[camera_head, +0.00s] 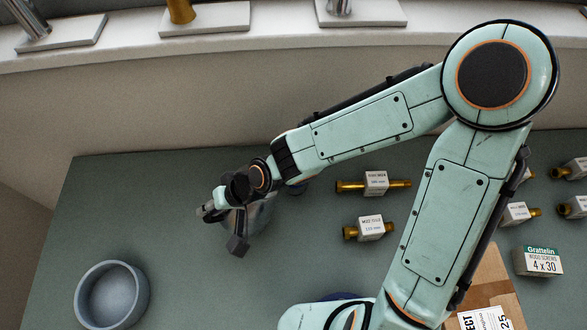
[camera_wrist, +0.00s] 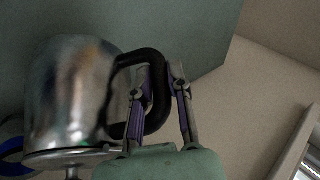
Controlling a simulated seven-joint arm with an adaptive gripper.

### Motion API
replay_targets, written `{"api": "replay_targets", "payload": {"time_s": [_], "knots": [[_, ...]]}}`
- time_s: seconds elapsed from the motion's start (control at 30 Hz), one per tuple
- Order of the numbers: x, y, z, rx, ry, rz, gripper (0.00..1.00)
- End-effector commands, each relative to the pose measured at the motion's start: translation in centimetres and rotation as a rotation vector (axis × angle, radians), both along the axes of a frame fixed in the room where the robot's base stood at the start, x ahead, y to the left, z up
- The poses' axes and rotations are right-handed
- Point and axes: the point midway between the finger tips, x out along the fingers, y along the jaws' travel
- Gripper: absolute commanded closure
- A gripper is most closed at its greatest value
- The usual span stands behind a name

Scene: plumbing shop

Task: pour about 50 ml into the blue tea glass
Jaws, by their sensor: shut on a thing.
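A shiny metal pot (camera_wrist: 72,95) with a black loop handle (camera_wrist: 124,62) fills the left of the wrist view. Its lid (camera_wrist: 70,157) and knob point to the bottom of that view. My gripper (camera_wrist: 157,85) is shut on the handle, with one finger on each side of its grip. In the head view my gripper (camera_head: 223,228) is over the left part of the table, and the pot (camera_head: 262,214) shows partly beneath it. I cannot tell the pot's tilt. A blue ring (camera_wrist: 12,168) at the wrist view's left edge may belong to the blue tea glass, mostly hidden.
A grey-blue bowl (camera_head: 111,296) stands at the table's front left. Brass fittings with white labels (camera_head: 375,184) lie right of my gripper. A screw box (camera_head: 540,261) and a cardboard box (camera_head: 492,290) are at the right. Green table (camera_head: 130,205) is clear behind the bowl.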

Motion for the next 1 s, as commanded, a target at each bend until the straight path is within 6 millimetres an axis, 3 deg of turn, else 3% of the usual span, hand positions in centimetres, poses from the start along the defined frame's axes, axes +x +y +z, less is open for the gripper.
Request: {"api": "replay_targets", "payload": {"time_s": [0.5,1.0], "knots": [[2.6,-3.7,5.6,0.326,0.208,-0.006,1.00],[4.0,-5.8,8.1,0.505,0.329,-0.004,1.00]]}}
